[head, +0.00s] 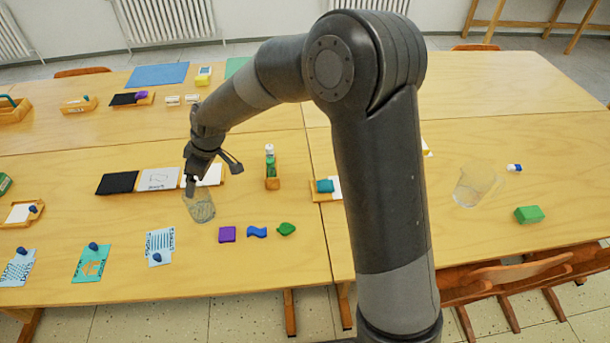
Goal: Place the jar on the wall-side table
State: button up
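A clear glass jar (201,209) stands on the near left table (130,215), left of the purple block. My gripper (213,178) is just above and behind the jar, pointing down. Its two fingers look spread, one over the jar's left rim and the other up to the right. I cannot tell whether a finger touches the glass. A second clear glass vessel (474,187) stands on the right table. The far left table (240,98) is nearer the wall with the radiators.
The far table holds a blue sheet (158,75) and small trays. Its right part has free room. Chairs (520,272) stand at the right front.

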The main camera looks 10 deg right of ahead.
jog(key=s+d+r+m+t+h, duration=0.1)
jog(key=s+d+r+m+h, duration=0.2)
jog(key=d+r, duration=0.6)
jog(key=s+d+r+m+t, duration=0.2)
jog(key=s+d+r+m, duration=0.3)
jog(key=d, duration=0.7)
jog(key=s+d+r+m, duration=0.2)
jog(key=s+d+m, duration=0.1)
jog(key=s+d, duration=0.4)
jog(key=s+d+r+m+t+h, duration=0.1)
jog(key=s+d+r+m, duration=0.1)
jog(key=s+d, duration=0.5)
jog(key=s+m, duration=0.1)
jog(key=s, duration=0.2)
jog(key=shift+r, duration=0.35)
